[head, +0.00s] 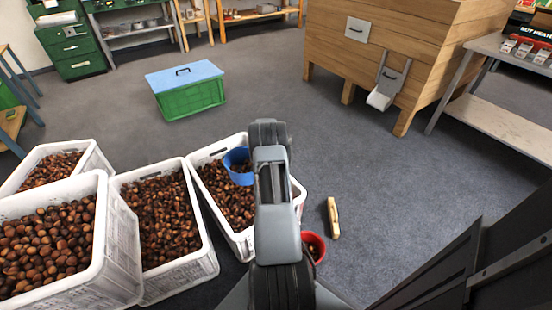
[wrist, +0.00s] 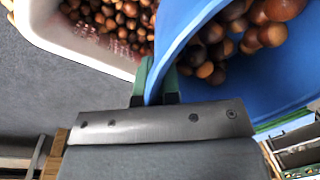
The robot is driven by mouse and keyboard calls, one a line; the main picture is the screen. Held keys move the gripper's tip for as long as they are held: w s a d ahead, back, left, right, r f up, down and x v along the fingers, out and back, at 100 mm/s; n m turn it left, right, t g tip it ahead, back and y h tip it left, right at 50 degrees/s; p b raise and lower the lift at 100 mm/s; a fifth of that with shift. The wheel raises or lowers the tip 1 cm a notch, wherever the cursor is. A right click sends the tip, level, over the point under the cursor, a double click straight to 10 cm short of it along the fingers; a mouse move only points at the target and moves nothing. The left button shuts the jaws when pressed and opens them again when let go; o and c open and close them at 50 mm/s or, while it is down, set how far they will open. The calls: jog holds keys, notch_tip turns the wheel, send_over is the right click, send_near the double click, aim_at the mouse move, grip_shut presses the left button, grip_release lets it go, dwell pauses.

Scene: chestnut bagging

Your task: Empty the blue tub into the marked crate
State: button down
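The blue tub (head: 236,161) is over the white crate nearest my arm (head: 243,242), which holds chestnuts. In the wrist view the blue tub (wrist: 262,85) looks tilted, with several chestnuts still inside. My gripper (wrist: 157,85) has its green fingers on either side of the tub's wall at the rim, shut on it. In the head view my arm hides the gripper and part of that crate. The white crate wall also shows at upper left in the wrist view (wrist: 70,42).
Other white crates of chestnuts stand to the left (head: 207,262). A red tub (head: 322,242) and a wooden-coloured object (head: 333,218) are on the floor at right. A green crate with a blue lid (head: 190,101) and a wooden hopper (head: 430,45) stand farther back. Mid-floor is clear.

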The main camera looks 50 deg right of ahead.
jog(key=s+d+f+m+t+h, duration=0.1)
jog(key=s+d+t+h, duration=0.1)
jog(key=s+d+h, duration=0.2)
jog(key=shift+d+f+t+h+b, duration=0.3)
jog(key=shift+d+h, duration=0.5)
jog(key=shift+d, duration=0.25)
jog(key=b, duration=0.3)
jog(key=shift+a+h, duration=0.1)
jog(key=shift+h, duration=0.3)
